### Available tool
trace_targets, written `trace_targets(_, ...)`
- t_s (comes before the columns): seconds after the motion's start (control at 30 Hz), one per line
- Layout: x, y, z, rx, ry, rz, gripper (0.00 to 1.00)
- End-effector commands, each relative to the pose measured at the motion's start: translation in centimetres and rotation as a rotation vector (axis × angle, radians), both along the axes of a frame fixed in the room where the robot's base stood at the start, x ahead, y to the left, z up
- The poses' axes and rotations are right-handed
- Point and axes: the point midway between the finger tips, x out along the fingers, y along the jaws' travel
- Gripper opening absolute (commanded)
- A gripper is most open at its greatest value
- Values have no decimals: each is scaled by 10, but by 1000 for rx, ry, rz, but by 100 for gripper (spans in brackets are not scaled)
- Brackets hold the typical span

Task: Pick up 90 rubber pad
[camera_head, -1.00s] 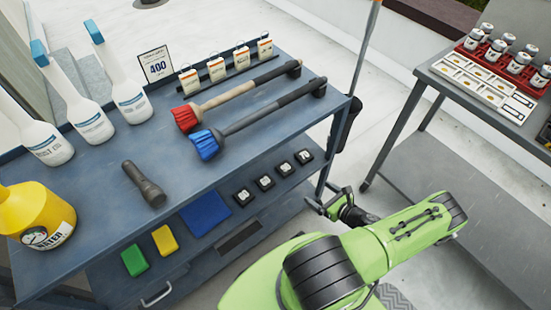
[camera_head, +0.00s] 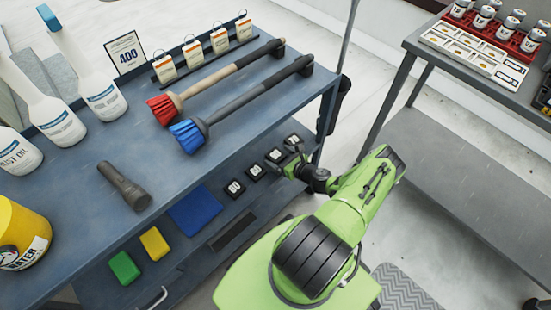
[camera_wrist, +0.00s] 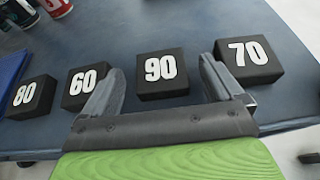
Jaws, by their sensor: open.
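The 90 rubber pad (camera_wrist: 162,76) is a black block with a white 90 on top, in the wrist view's middle. In the head view it is the third small black pad (camera_head: 274,156) from the blue cloth, on the lower shelf. My gripper (camera_wrist: 160,66) is open. Its fingers appear on either side of the 90 pad, the right one partly overlapping the 70 pad (camera_wrist: 250,62) and the left one the 60 pad (camera_wrist: 85,86). Contact cannot be told. The 80 pad (camera_wrist: 31,97) lies farther left. In the head view my gripper (camera_head: 292,158) is beside the pads.
A blue cloth (camera_head: 195,210), yellow block (camera_head: 155,243) and green block (camera_head: 124,268) share the lower shelf (camera_head: 185,265). A second table (camera_head: 480,85) stands right.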

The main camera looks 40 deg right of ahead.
Motion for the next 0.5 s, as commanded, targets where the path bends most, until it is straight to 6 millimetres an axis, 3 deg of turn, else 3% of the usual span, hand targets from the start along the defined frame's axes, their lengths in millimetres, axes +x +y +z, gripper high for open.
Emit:
trace_targets(0.1,11,0,-7,-1,1,-1,94)
trace_targets(0.3,12,0,-5,-1,1,-2,94)
trace_targets(0.5,12,0,-5,1,1,-1,63)
